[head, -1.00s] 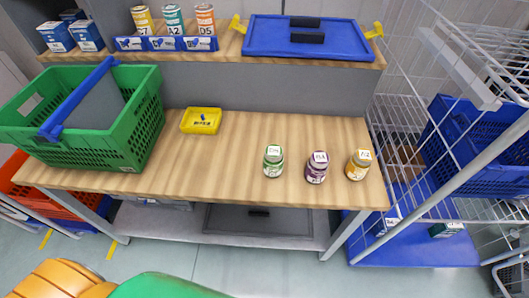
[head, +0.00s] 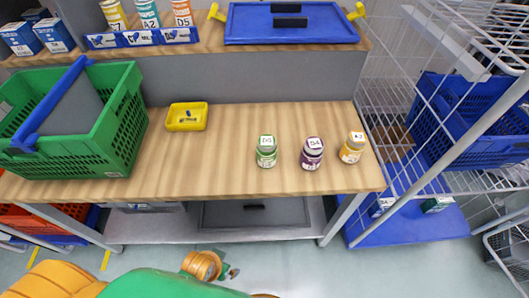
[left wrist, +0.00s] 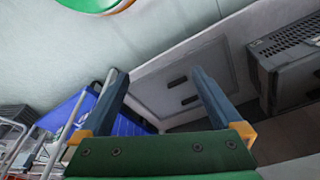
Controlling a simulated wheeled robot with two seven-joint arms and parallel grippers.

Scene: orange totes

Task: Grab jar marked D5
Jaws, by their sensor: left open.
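Three small jars stand upright along the right part of the wooden bench. The green jar (head: 266,152) has a white lid label that seems to read D5. To its right are a purple jar (head: 311,154), apparently marked B4, and a yellow jar (head: 352,148) whose label is hard to read. An orange can (head: 183,13) on the upper shelf also seems to carry D5. In the left wrist view, my left gripper (left wrist: 160,72) is open with nothing between its fingers; it points at the floor and a low shelf, with no jar there. My right gripper is not in view.
A green crate (head: 110,152) fills the bench's left end, with a small yellow bin (head: 187,116) beside it. A blue lidded tote (head: 290,24) sits on the upper shelf. A wire rack stands at right. The bench middle is clear.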

